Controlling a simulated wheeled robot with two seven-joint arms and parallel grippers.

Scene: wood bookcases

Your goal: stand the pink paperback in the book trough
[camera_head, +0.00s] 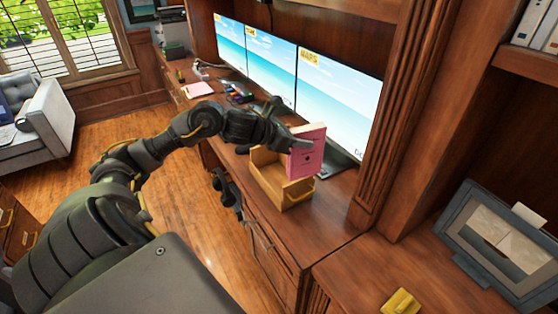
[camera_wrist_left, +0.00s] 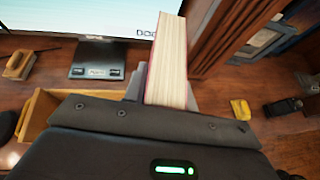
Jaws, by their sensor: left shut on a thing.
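The pink paperback (camera_head: 307,155) is upright in my left gripper (camera_head: 290,143), which is shut on it. In the head view its lower part is at the right end of the wooden book trough (camera_head: 268,180), over or inside it; I cannot tell whether it touches the trough's floor. In the left wrist view the paperback (camera_wrist_left: 167,60) shows its page edges, rising beyond the gripper body. The trough (camera_wrist_left: 38,112) shows at the left there, partly hidden by the gripper. My right gripper is not in view.
Monitors (camera_head: 338,98) stand behind the trough along the wood desk (camera_head: 322,212). A grey picture frame (camera_head: 497,240) and a yellow object (camera_head: 400,302) are on the surface at the right. A pink item (camera_head: 197,89) and small things lie farther left. The desk right of the trough is clear.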

